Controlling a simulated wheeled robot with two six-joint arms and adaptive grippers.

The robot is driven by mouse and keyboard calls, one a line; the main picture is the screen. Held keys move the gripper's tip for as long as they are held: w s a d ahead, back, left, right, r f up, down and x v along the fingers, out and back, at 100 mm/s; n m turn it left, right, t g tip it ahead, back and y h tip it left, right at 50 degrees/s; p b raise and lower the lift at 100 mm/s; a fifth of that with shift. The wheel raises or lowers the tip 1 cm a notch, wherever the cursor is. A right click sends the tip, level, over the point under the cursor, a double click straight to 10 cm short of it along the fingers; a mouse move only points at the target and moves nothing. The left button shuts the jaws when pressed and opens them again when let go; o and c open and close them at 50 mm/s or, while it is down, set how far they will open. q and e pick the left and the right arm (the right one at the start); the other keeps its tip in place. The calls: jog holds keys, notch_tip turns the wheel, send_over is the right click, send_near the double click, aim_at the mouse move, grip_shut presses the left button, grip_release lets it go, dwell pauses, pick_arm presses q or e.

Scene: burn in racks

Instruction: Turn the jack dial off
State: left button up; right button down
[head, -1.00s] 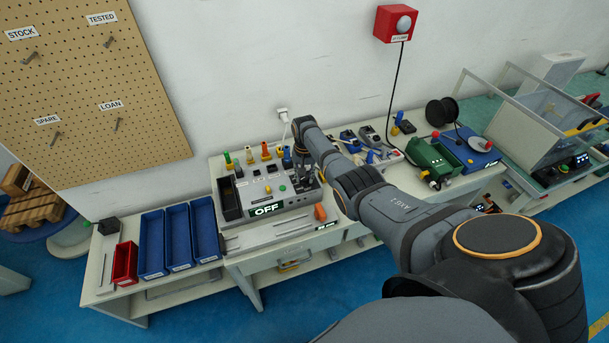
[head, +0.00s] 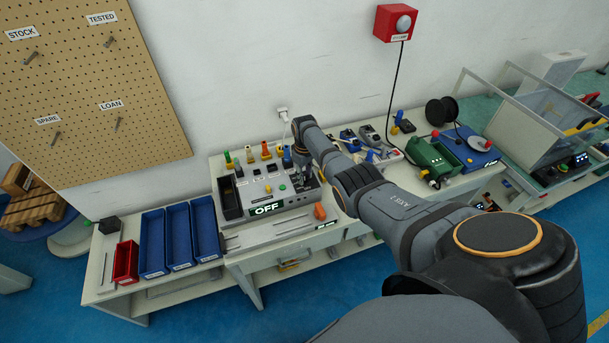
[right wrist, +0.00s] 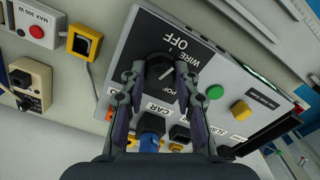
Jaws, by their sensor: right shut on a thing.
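The jack dial (right wrist: 160,68) is a round black knob on a dark panel of the grey test box (head: 240,213). OFF and WIRE are printed beside it in the right wrist view. A short white mark shows on its face, but I cannot tell exactly which label it points to. My right gripper (right wrist: 161,74) is shut on the dial, one finger on each side. In the head view, my right gripper (head: 302,178) reaches down to the box and hides the dial. The box's front display (head: 266,208) reads OFF. My left gripper is not in view.
Coloured plugs (head: 266,151) stand behind the box. Blue bins (head: 179,237) and a red bin (head: 125,263) stand to the left. A green case (head: 433,160) is to the right.

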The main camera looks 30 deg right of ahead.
aim_at(305, 176)
jog(key=shift+n, duration=1.9)
jog(key=c, duration=1)
grip_release()
jog(key=shift+r, duration=0.25)
notch_tip(305, 176, up, 12)
jog(key=shift+f, duration=0.25)
